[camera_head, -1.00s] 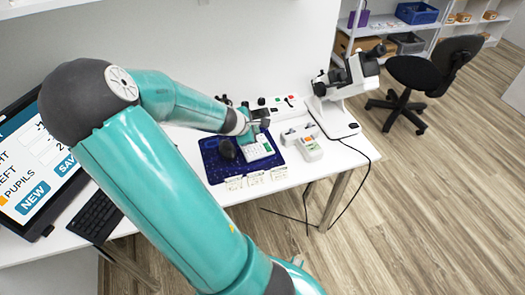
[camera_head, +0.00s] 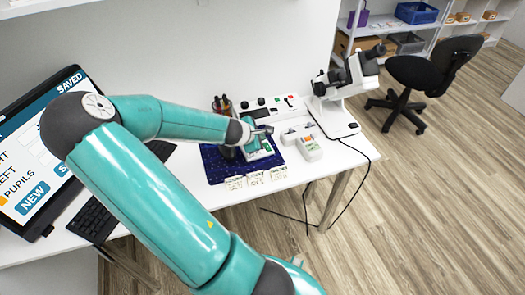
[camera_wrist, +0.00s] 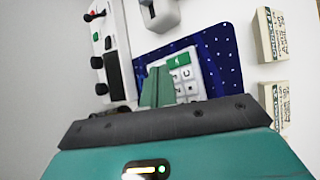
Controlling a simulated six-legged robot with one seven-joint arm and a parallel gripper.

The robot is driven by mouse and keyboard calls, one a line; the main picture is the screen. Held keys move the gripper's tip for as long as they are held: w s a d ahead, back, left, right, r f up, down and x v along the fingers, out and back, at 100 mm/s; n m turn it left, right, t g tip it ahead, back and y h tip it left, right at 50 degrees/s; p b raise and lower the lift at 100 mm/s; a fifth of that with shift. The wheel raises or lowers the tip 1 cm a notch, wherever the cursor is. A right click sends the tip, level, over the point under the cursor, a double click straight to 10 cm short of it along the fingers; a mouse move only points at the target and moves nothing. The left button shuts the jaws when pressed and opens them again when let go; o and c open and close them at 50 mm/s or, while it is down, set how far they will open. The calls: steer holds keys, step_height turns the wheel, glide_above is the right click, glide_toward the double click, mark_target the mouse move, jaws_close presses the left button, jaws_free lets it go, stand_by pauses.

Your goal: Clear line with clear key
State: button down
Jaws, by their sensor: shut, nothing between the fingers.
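A small keypad (camera_head: 258,155) with white and green keys lies on a dark blue mat (camera_head: 213,171) on the white table. The wrist view also shows the keypad (camera_wrist: 183,61) beyond my fingers, with part of it hidden behind them. My gripper (camera_head: 262,133) is over the far part of the keypad. In the wrist view my gripper (camera_wrist: 157,72) is shut and empty, with its teal fingertips at the keypad's left side. I cannot tell whether they touch a key.
A white device with black knobs (camera_head: 290,103) stands behind the mat. A white handheld unit (camera_head: 309,148) and a microscope-like instrument (camera_head: 340,85) are to the right. Small cards (camera_head: 256,178) line the mat's front edge. A keyboard (camera_head: 95,217) lies left.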

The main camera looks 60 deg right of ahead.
glide_above(260, 154)
steer(key=shift+s+f, duration=0.1)
steer(key=shift+f, duration=1.95)
stand_by(0.3)
steer(key=shift+f, duration=0.4)
steer(key=shift+f, duration=0.5)
stand_by(0.6)
steer(key=shift+r, duration=0.95)
steer(key=shift+r, duration=2.5)
